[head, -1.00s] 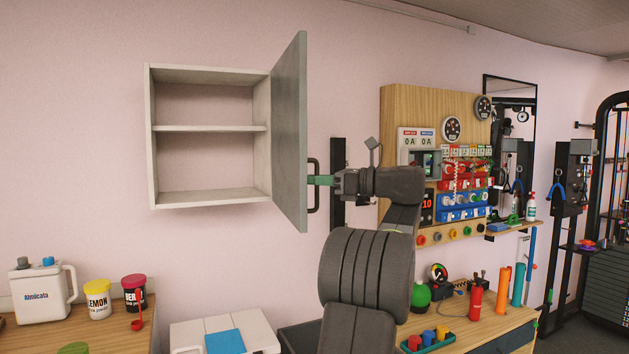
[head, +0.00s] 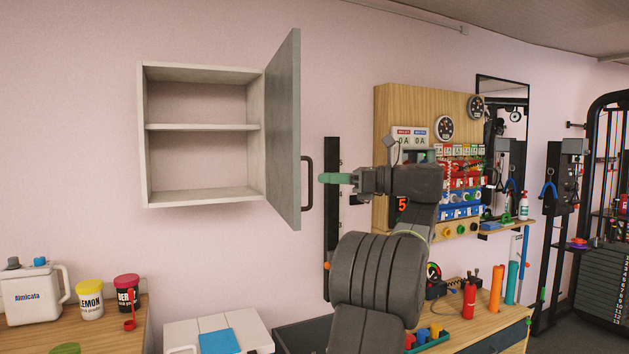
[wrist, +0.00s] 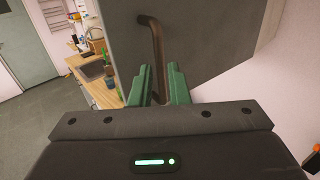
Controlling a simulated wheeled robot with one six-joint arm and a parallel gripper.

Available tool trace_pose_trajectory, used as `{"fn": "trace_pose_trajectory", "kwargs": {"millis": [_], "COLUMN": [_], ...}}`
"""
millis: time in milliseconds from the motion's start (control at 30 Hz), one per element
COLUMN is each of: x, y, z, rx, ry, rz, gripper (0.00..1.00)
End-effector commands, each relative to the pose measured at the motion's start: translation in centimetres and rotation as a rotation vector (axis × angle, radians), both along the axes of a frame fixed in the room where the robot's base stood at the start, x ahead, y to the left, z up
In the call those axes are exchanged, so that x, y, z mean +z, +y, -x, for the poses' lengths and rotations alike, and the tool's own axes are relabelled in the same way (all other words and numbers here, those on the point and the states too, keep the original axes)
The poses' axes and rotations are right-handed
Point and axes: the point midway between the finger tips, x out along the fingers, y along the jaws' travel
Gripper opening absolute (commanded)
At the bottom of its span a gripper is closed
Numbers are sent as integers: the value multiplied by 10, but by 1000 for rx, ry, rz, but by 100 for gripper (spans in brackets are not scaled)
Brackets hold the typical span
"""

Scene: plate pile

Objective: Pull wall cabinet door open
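The wall cabinet (head: 202,128) hangs on the pink wall, with two empty shelf spaces showing. Its grey door (head: 284,130) stands wide open, hinged at the right side and sticking out from the wall. The door's dark bar handle (head: 307,184) is on the door's right-hand face; in the wrist view the handle (wrist: 156,55) shows beyond the fingers.
A wooden panel with dials and switches (head: 390,100) is on the wall behind my arm. Below are a counter with a white jug (head: 30,295) and tubs (head: 90,298), a white box (head: 245,325), and a bench with coloured bottles (head: 495,289).

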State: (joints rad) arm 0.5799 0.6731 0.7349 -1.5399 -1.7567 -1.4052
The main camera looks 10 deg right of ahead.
Motion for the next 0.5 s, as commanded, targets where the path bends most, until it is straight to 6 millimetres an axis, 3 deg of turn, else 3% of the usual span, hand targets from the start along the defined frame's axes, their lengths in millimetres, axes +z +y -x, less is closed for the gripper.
{"fn": "trace_pose_trajectory", "kwargs": {"millis": [33,233,500], "x": [-1,-1,0], "y": [-14,-53,-77], "z": [5,21,32], "rx": [-3,-3,1], "ry": [-2,-2,-2], "rz": [1,0,0], "gripper": [15,15,15]}}
